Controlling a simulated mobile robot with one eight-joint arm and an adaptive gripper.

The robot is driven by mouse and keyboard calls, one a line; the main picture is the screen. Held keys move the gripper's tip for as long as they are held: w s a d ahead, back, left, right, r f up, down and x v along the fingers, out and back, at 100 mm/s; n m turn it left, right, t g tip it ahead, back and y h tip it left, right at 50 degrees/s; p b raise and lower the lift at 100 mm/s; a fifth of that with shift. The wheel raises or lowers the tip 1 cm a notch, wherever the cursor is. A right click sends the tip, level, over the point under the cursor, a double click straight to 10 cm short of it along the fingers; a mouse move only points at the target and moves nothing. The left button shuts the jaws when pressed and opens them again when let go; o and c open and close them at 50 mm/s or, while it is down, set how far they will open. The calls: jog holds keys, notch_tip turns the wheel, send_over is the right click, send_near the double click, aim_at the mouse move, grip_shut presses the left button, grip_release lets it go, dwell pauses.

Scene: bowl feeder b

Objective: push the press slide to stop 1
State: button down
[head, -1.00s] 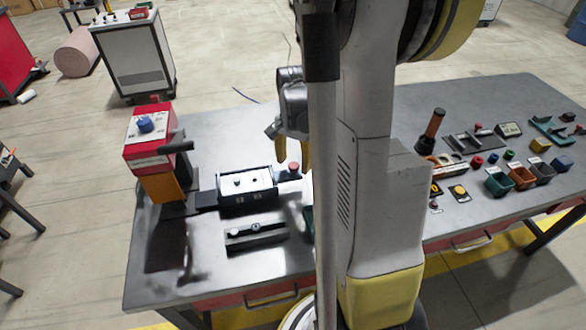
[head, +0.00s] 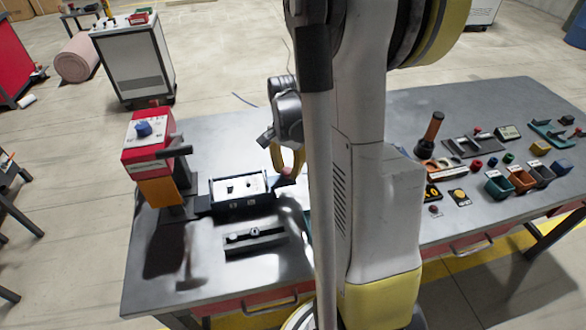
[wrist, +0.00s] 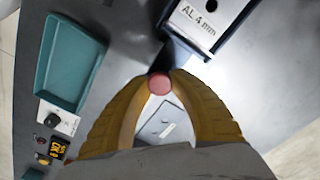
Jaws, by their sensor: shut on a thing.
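The press (head: 148,150), red with a blue knob and an orange lower part, stands at the left of the table. To its right is a dark slide housing with a white top (head: 238,187). In the wrist view part of it shows, marked "AL 4 mm" (wrist: 200,23). A round red knob (wrist: 159,84) sits at the end of a dark bar from this housing. My gripper (wrist: 159,78) has its yellow fingers closed around the knob. In the head view the gripper (head: 286,170) is at the housing's right end, with the knob partly hidden. No stop markings are readable.
A dark fixture with small knobs (head: 254,241) lies in front of the housing. A teal tray (wrist: 72,62) and a small panel with a dial (wrist: 57,118) lie left in the wrist view. Several coloured bins (head: 520,180) stand at the right. My column hides the table's middle.

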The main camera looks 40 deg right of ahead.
aim_at(231, 184)
jog(key=w+a, duration=0.2)
jog(key=a, duration=0.2)
jog(key=w+a, duration=0.3)
jog(key=a, duration=0.2)
jog(key=w+a, duration=0.3)
jog(key=a, duration=0.1)
jog(key=shift+w+a, duration=0.15)
jog(key=shift+a, duration=0.25)
jog(key=c, duration=1.1)
grip_release()
jog(key=shift+o, duration=0.2)
jog(key=shift+r, duration=0.1)
notch_tip(231, 184, up, 12)
